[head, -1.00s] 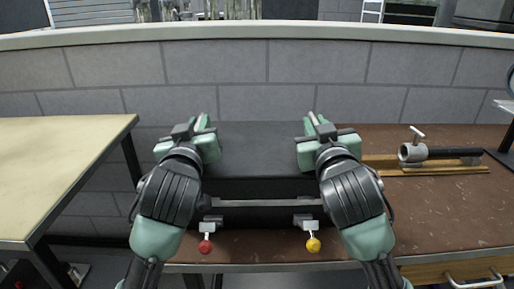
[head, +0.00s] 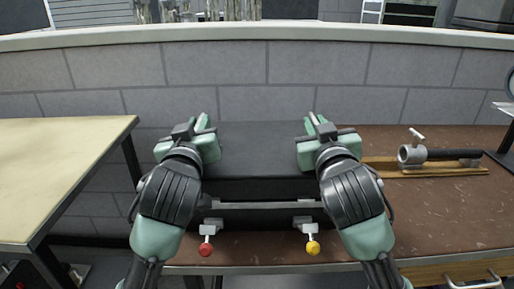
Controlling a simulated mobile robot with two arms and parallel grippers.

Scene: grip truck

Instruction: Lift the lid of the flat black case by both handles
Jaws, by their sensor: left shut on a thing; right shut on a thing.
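The flat black case (head: 258,150) lies on the brown workbench between my two grippers, its dark grey lid top facing up. A grey metal bar (head: 265,205) runs along its front. Below the bar hang two latches, one with a red knob (head: 206,249) and one with a yellow knob (head: 313,248). My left gripper (head: 203,122) is shut at the lid's left side. My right gripper (head: 316,120) is shut at the lid's right side. The handles are hidden behind the grippers. I cannot tell how far the lid is raised from the case's body.
A wooden jig with a metal clamp and black cylinder (head: 452,154) stands to the right on the brown workbench (head: 440,210). A pale table (head: 60,170) stands at the left, with a gap between it and the bench. A grey block wall (head: 310,60) closes off the back.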

